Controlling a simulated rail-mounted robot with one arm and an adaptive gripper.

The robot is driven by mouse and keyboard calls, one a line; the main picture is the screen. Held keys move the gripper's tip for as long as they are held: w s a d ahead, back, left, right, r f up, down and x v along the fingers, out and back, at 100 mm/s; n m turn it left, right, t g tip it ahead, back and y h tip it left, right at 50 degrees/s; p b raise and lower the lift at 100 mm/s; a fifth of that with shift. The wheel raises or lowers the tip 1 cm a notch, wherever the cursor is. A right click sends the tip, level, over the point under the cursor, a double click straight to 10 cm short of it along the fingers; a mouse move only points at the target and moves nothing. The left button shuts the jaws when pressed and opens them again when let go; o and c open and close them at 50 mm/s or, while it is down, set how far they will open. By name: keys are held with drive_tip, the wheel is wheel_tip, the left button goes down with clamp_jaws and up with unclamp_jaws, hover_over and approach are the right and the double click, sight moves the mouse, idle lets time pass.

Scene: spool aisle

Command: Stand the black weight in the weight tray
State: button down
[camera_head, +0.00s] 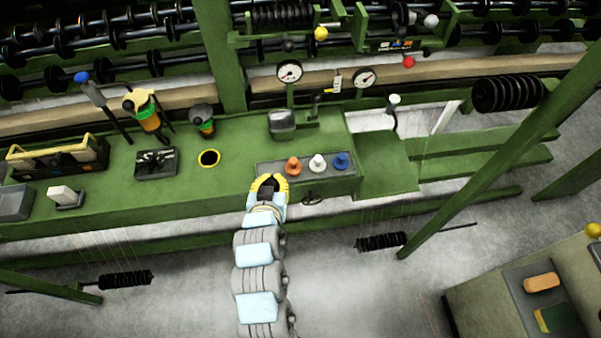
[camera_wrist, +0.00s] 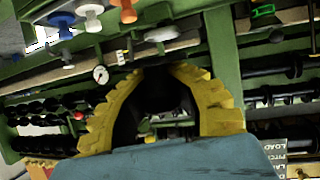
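The weight tray (camera_head: 335,174) is a grey strip on the green bench. An orange weight (camera_head: 293,165), a white weight (camera_head: 317,162) and a blue weight (camera_head: 341,160) stand in it; they also show at the top of the wrist view. My gripper (camera_head: 268,181) has yellow fingers and is at the tray's front left edge. In the wrist view a dark shape, seemingly the black weight (camera_wrist: 157,88), fills the gap between the fingertips. The fingers appear shut on it. Its outline and tilt are hard to make out against the dark finger pads.
A handwheel (camera_head: 312,198) sits on the bench front. The tray's left end looks free.

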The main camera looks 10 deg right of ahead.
sight(271, 161)
drive_tip(key=shift+s+a+f, duration=0.1)
drive_tip(key=shift+s+f, duration=0.2)
drive_tip(key=shift+s, duration=0.05)
drive_tip(key=shift+w+f+b, duration=0.2)
drive_tip(key=shift+w+b, duration=0.05)
drive_tip(key=shift+b, duration=0.35)
drive_tip(key=a+b+x, duration=0.1)
drive_tip(key=x, duration=0.4)
drive_tip(key=f+b+x, duration=0.1)
drive_tip(key=x, duration=0.3)
drive_tip(key=a+f+b+x, duration=0.1)
drive_tip(key=x, duration=0.4)
drive_tip(key=shift+a+f+b, duration=0.1)
drive_tip(key=shift+a+b, duration=0.15)
drive_tip(key=shift+b, duration=0.1)
drive_tip(key=shift+w+f, duration=0.5)
drive_tip(key=shift+f, duration=0.25)
drive_tip(key=shift+f+b, duration=0.65)
drive_tip(key=shift+f, duration=0.6)
drive_tip(key=shift+f, duration=0.15)
drive_tip(key=c, duration=1.2)
unclamp_jaws()
drive_tip(key=shift+c, duration=0.2)
